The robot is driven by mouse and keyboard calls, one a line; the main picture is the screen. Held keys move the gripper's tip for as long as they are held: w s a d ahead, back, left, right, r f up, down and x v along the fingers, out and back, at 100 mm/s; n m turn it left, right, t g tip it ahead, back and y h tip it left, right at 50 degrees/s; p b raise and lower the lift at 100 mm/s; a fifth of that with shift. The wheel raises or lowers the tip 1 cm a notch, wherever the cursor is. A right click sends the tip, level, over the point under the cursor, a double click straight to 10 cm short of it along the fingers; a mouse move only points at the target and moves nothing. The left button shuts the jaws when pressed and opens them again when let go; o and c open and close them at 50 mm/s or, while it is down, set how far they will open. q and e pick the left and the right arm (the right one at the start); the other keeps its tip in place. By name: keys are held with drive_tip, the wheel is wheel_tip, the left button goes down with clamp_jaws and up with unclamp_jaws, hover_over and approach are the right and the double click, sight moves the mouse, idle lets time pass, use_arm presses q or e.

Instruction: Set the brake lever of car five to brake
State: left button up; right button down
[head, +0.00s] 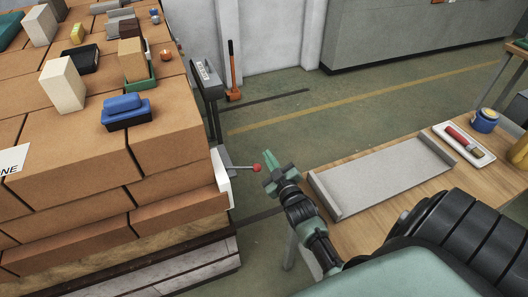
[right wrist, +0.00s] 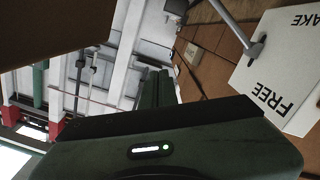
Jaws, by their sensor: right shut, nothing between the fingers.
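The brake lever (head: 243,168) is a thin grey rod with a red knob at its end. It sticks out to the right from the white plate (head: 222,185) on the side of the brick-loaded car. In the right wrist view, the lever rod (right wrist: 232,20) crosses the top right, and the plate (right wrist: 262,75) reads "FREE" and, partly cut off, "AKE". The knob is out of that view. My right gripper (head: 270,172) is shut and empty, just right of the red knob; I cannot tell whether they touch. My left gripper is not in view. No car number is readable.
Loose blocks and a blue-and-black item (head: 125,112) lie on the brick stack (head: 85,165). A wooden table (head: 375,215) on the right holds a grey tray (head: 385,180), a brush on a white dish and a blue jar. A dark post with a sign (head: 207,85) stands behind. Open floor lies between.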

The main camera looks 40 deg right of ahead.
drive_tip(key=v, duration=0.5)
drive_tip(key=shift+s+f, duration=0.1)
drive_tip(key=shift+s, duration=0.2)
